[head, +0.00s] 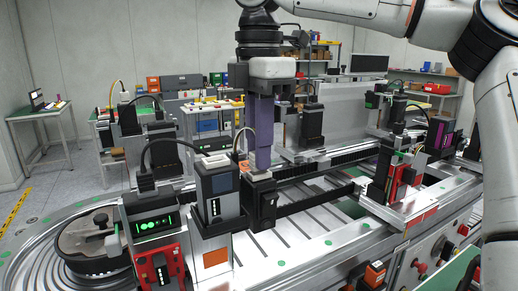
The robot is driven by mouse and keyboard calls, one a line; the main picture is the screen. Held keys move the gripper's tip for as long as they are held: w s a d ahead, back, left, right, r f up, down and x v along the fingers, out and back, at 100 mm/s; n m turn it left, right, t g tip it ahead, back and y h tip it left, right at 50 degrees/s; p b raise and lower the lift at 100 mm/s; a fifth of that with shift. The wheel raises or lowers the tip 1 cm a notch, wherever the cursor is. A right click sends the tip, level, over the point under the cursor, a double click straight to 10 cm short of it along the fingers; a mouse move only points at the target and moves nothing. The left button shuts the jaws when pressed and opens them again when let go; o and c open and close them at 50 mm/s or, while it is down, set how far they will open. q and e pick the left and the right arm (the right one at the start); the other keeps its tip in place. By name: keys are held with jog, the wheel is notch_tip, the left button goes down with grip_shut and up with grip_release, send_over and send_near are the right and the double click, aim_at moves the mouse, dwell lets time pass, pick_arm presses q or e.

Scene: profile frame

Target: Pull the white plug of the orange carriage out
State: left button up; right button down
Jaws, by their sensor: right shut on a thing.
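My right gripper (262,168) comes down from above in the middle of the view, with long purple-grey fingers pointing straight down. It is shut on a pale piece, which I take to be the white plug (262,177); only a small part shows below the fingers. The plug is at the top of a black block (262,205); I cannot tell whether it is still seated. The carriage with the orange square, the orange carriage (215,257), is just left of the block, with a dark tall housing and a white-topped opening. My left gripper is not in view.
A red-and-black unit (158,265) and a black unit with green lights (152,223) stand close on the left. Slotted metal deck (290,235) lies bare in front.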

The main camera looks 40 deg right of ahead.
jog(key=shift+r, duration=0.85)
jog(key=shift+r, duration=1.5)
